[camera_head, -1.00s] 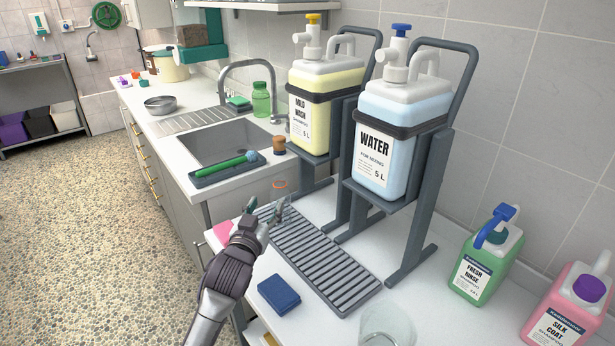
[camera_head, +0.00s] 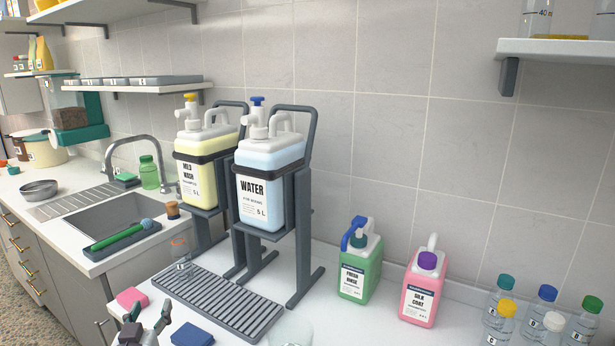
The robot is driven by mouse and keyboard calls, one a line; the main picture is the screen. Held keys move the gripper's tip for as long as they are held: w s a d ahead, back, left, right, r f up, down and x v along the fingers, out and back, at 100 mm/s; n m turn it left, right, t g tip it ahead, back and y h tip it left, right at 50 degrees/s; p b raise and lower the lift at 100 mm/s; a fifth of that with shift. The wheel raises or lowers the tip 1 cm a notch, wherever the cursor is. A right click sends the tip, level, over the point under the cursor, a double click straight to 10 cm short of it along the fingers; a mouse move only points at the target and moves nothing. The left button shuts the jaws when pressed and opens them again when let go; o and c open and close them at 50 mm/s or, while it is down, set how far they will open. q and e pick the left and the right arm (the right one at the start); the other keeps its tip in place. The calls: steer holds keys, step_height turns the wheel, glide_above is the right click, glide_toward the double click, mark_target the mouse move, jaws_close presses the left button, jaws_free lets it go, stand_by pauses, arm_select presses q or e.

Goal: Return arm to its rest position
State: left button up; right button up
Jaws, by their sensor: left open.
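My left gripper (camera_head: 148,322) shows at the bottom left of the head view, at the counter's front edge. Its fingers are apart and I see nothing between them. It is close to a pink sponge (camera_head: 132,299) and a blue sponge (camera_head: 192,335), in front of the grey drip rack (camera_head: 225,305). Most of the left arm is below the frame. My right gripper is not in view.
A small clear bottle (camera_head: 181,262) stands at the rack's far left end. The WATER jug (camera_head: 268,190) and MILD WASH jug (camera_head: 197,180) stand on grey stands. A clear container (camera_head: 290,330) is at the bottom edge. Green (camera_head: 358,270) and pink (camera_head: 420,295) jugs stand right.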

arm_select(q)
steer(key=s+d+f+m+g+h, duration=0.1)
steer(key=s+d+f+g, duration=0.25)
steer(key=s+f, duration=0.35)
steer(key=s+d+f+m+g+h, duration=0.1)
steer(key=s+d+f+g, duration=0.25)
steer(key=s+f, duration=0.35)
steer(key=s+d+f+m+g, duration=0.1)
steer(key=s+d+g, duration=0.1)
steer(key=s, duration=0.4)
steer(key=s+d+f+g+h, duration=0.1)
steer(key=s+f+g, duration=0.15)
steer(key=s, duration=0.45)
steer(key=s+d+f+m+g, duration=0.1)
steer(key=s+d+g, duration=0.1)
steer(key=s, duration=0.4)
step_height(320, 180, down, 24)
steer(key=g+p, duration=0.1)
steer(key=g, duration=0.1)
steer(key=s+a+f+p, duration=0.1)
steer(key=s+a+f, duration=0.2)
steer(key=s+f, duration=1.3)
steer(key=shift+s+f+g, duration=0.2)
steer(key=shift+s+g, duration=0.25)
steer(key=shift+s, duration=0.55)
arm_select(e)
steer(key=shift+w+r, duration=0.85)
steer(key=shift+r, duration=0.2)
